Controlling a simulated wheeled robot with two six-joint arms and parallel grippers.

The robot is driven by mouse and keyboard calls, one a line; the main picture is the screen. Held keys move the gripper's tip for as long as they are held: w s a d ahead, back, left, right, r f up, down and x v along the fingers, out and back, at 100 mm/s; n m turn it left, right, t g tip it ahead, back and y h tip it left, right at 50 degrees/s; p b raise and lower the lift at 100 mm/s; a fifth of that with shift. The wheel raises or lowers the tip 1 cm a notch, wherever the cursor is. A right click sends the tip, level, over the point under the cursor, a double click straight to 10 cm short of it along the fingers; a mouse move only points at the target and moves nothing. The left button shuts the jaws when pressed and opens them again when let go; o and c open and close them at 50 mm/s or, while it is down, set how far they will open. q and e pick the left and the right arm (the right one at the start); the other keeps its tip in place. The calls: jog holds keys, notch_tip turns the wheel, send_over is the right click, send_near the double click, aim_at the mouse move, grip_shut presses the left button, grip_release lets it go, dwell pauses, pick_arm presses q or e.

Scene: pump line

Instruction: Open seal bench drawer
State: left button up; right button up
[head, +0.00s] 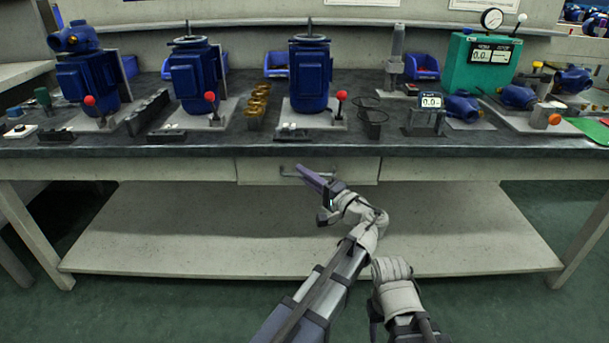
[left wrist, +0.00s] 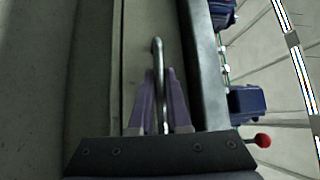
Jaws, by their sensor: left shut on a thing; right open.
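The seal bench drawer (head: 345,170) is a pale front under the middle of the dark benchtop. It looks flush with the apron beside it, so it appears closed. Its thin metal bar handle (head: 288,172) shows left of my gripper. My left gripper (head: 305,172), with purple fingers, is at the handle. In the left wrist view the handle (left wrist: 157,55) runs between the two fingers (left wrist: 163,90), which are shut on it. My right arm shows low in the head view, but I cannot see its gripper fingers.
The grey bench (head: 200,150) carries blue pumps (head: 308,80), brass parts (head: 257,108), a green gauge box (head: 480,65) and a small display (head: 431,101). A pale lower shelf (head: 180,235) spans under the bench. The space before the drawer holds only my arms.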

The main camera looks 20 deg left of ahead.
pick_arm(q)
grip_shut()
jog(key=shift+s, duration=0.15)
pick_arm(e)
jog(key=shift+s, duration=0.1)
dwell(0.8)
